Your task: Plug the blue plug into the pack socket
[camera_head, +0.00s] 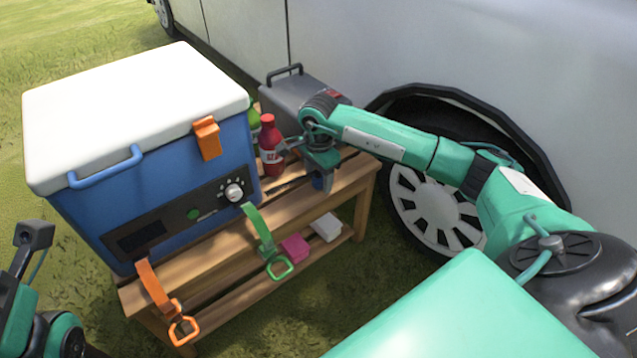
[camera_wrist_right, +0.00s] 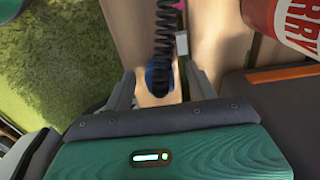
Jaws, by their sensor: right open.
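The blue plug (camera_wrist_right: 158,80) shows in the right wrist view with a black coiled cord (camera_wrist_right: 166,30) running up from it. My right gripper (camera_wrist_right: 163,88) is open, with one finger on each side of the plug. In the head view the right gripper (camera_head: 322,172) hangs over the right end of the wooden bench, and a bit of blue shows under it. A grey pack (camera_head: 291,90) with a black handle stands behind it, partly covered by my right arm. I cannot make out its socket. My left gripper (camera_head: 36,237) is partly in view at the left edge.
A blue cooler (camera_head: 170,190) with a white lid fills the bench's left side. A red bottle (camera_head: 271,146) stands close beside my right gripper. Orange and green straps hang in front. Pink and white blocks lie on the lower shelf. A white vehicle (camera_head: 430,45) stands behind.

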